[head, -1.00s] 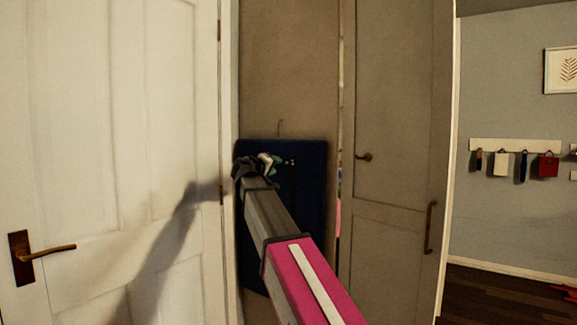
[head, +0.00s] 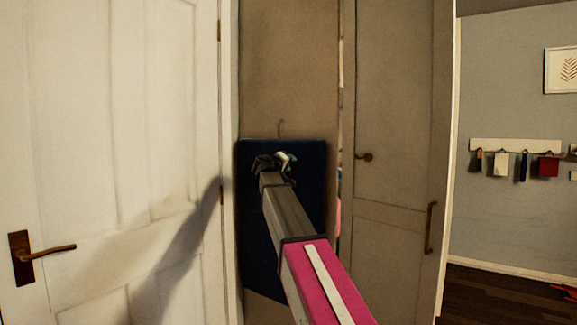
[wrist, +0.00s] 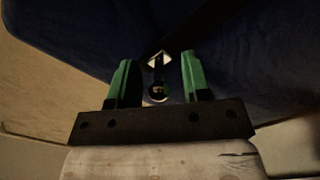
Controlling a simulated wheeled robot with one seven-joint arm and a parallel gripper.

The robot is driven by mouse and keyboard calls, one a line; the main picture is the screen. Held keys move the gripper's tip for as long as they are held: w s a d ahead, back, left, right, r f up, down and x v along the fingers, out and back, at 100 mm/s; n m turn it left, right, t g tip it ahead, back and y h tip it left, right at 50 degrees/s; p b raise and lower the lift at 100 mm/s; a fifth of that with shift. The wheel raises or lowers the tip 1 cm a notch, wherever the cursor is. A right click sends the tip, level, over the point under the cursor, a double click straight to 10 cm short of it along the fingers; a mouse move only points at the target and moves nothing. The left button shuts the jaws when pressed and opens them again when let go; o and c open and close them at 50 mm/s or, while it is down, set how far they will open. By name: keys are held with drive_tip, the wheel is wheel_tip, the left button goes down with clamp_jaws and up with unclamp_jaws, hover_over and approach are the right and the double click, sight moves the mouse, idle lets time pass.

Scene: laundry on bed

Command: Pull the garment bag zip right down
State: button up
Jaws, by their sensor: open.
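The dark blue garment bag (head: 309,215) hangs from a hook against the brown panel in the head view; my arm covers part of its front. In the wrist view the bag (wrist: 245,45) fills the upper part, with a dark zip line running up to the right. The zip pull (wrist: 158,90), a pale slider with a dark ringed tab, shows between the two green fingers. My gripper (wrist: 158,75) is open, with a gap on each side of the pull. In the head view my gripper (head: 275,162) is in front of the bag's upper part.
A white door (head: 120,150) with a brass handle stands at left. A grey wardrobe door (head: 395,130) with a knob and handle is right of the bag. A hook rail (head: 515,146) with hanging items is on the far wall.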

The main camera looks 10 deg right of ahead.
clamp_jaws()
wheel_tip(320, 180, down, 58)
drive_tip(key=shift+s+f, duration=0.15)
drive_tip(key=shift+f, duration=0.1)
unclamp_jaws()
drive_tip(key=v, duration=1)
drive_tip(key=shift+s+a, duration=0.2)
drive_tip(key=shift+a, duration=0.1)
